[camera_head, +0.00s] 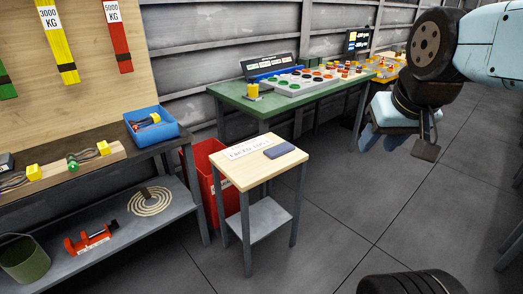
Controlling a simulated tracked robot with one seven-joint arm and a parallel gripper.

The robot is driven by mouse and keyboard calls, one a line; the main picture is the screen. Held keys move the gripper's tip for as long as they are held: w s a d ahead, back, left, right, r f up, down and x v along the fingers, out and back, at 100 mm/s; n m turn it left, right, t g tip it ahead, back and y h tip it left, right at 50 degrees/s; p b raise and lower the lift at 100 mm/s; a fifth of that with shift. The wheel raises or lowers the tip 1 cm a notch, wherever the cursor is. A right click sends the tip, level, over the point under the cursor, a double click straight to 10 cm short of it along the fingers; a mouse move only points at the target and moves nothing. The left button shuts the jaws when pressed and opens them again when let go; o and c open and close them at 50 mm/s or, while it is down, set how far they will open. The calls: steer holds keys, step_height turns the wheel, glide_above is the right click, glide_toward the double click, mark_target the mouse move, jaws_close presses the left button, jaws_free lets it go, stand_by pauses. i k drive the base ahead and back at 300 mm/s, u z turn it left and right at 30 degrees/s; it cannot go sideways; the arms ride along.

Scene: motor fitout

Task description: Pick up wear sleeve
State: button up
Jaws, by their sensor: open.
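I cannot tell for certain which thing is the wear sleeve. A small yellow cylinder-like piece (253,91) stands at the near left corner of the green table (232,99). Several small round red, green and dark pieces (318,73) sit on a grey tray on the same table, too small to tell apart. My gripper (398,143) is at the upper right, open, pointing down over the floor, with nothing seen between its fingers. It is apart from the tables, to the right of the green table.
A small wooden stand (250,178) holds a white label and a blue block (279,150). A red bin (205,175) is behind it. A workbench (150,155) with a blue bin (165,122) is at the left. A yellow-topped station is behind my gripper. Floor at centre right is clear.

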mark_target(273, 153)
steer(key=u, duration=0.15)
steer(key=i, duration=1)
steer(key=z, duration=0.05)
